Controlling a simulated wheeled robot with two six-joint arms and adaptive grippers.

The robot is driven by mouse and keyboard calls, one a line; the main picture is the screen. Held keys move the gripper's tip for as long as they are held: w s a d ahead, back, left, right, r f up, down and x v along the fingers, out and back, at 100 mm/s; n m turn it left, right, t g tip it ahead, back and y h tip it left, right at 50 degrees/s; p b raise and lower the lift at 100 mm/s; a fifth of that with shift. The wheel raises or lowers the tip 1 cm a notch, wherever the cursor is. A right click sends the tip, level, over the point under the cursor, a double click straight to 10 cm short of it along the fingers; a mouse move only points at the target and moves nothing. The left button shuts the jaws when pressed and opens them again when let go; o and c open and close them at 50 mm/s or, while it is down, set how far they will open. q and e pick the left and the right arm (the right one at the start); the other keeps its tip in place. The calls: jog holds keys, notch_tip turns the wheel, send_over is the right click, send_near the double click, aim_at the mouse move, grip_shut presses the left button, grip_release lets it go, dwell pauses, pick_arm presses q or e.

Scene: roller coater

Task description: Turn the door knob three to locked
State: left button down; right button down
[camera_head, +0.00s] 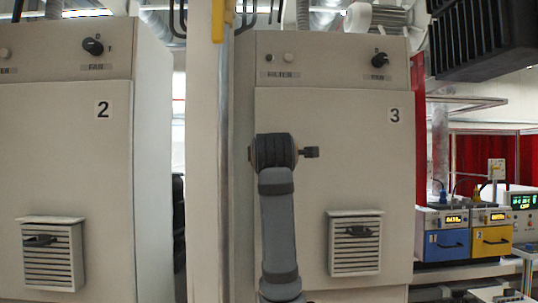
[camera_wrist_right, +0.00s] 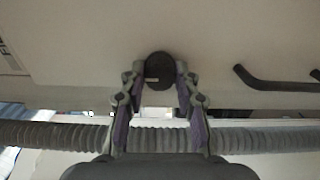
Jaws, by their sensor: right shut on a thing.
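Door knob three (camera_wrist_right: 159,67) is a dark round knob with a small pale mark, on the pale cabinet face in the right wrist view. My right gripper (camera_wrist_right: 159,84) is shut on it, with one finger on each side. In the head view, cabinet 3 (camera_head: 330,185) carries the number 3 label. My arm stands in front of its left edge and hides the knob and the gripper there. My left gripper is not in view.
Cabinet 2 (camera_head: 65,160) stands to the left, past a pale post (camera_head: 224,150). Cabinet 3 has a fan switch (camera_head: 380,60) at the top and a vent (camera_head: 355,245) below. A black handle (camera_wrist_right: 270,80) is right of the knob in the wrist view.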

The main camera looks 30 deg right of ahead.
jog(key=c, duration=1)
grip_release()
jog(key=shift+a, duration=0.1)
jog(key=v, duration=1.2)
jog(key=shift+f, duration=0.1)
jog(key=shift+w, duration=0.1)
